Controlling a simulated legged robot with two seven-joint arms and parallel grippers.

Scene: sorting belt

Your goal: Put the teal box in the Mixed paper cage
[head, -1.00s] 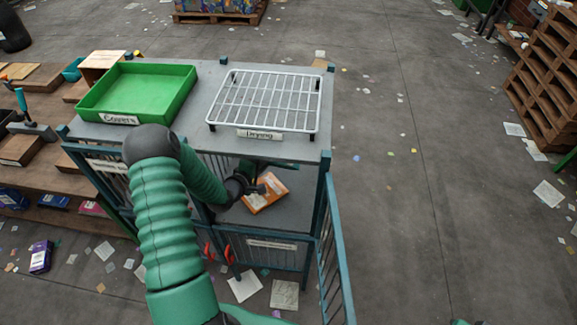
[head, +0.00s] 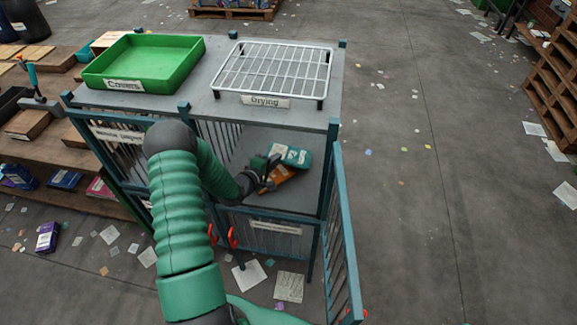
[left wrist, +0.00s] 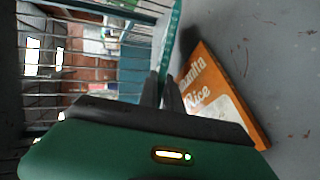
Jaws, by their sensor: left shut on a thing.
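The teal box (head: 292,155) is in the open upper compartment (head: 240,148) of the cage unit, beside and partly over an orange box (head: 278,181). My left gripper (head: 264,182) is shut on the teal box inside this compartment. In the left wrist view, the closed fingers (left wrist: 163,92) meet a thin teal edge (left wrist: 172,42), and the orange box (left wrist: 222,100), marked "Rice", lies close to their right on the grey floor. I cannot read which cage label says Mixed paper; the left one (head: 118,135) ends in what looks like "paper". My right gripper is out of view.
Above the compartment are a white Drying rack (head: 272,72) and a green Covers tray (head: 145,62). A barred door (head: 345,240) stands open at the right. A lower cage has a label (head: 275,227).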

